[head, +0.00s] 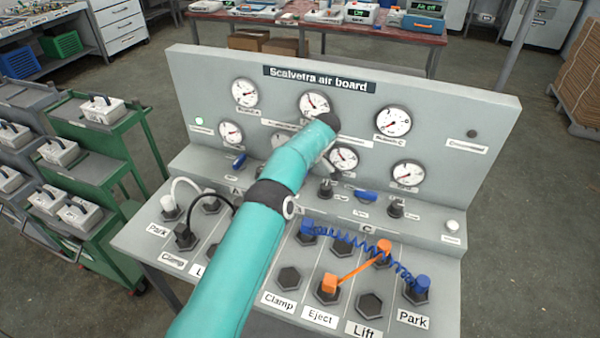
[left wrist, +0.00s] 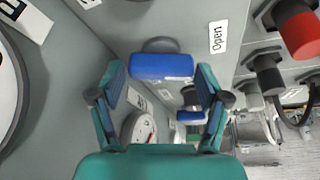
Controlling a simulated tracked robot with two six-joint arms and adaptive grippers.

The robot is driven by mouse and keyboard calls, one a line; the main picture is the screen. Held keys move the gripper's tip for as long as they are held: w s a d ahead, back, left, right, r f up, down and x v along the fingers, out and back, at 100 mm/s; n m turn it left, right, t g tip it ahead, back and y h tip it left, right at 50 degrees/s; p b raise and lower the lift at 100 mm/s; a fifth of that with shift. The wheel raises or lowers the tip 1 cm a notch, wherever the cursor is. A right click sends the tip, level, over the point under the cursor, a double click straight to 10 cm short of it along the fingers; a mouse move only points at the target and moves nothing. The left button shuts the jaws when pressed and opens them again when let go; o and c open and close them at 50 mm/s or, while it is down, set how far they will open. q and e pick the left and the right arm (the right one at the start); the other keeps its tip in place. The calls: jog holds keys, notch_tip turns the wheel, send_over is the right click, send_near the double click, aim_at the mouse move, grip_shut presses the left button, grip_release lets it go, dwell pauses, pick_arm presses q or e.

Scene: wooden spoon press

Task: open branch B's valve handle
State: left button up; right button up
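My left arm crosses the middle of the head view to the grey air board (head: 450,100); its gripper is mostly hidden there. In the left wrist view my left gripper (left wrist: 161,76) is open. A blue valve handle (left wrist: 162,66) lies crosswise between and just ahead of its fingertips, with a gap on each side. An "Open" label (left wrist: 218,37) is beside it. This is likely branch B's handle, hidden behind my arm in the head view; no branch letter is legible near it. A second blue handle (left wrist: 190,116) is farther away. My right gripper is not in view.
Branch C's blue handle (head: 365,196) and a black knob (head: 396,208) stand to the right. Another blue handle (head: 239,161) is at the left. Below, hoses and plugs fill several sockets, including a coiled blue hose (head: 345,238) and an orange one (head: 357,268). Gauges line the upright panel.

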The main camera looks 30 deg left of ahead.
pick_arm(q)
jog(key=shift+o, duration=1.1)
jog(key=shift+a, duration=0.1)
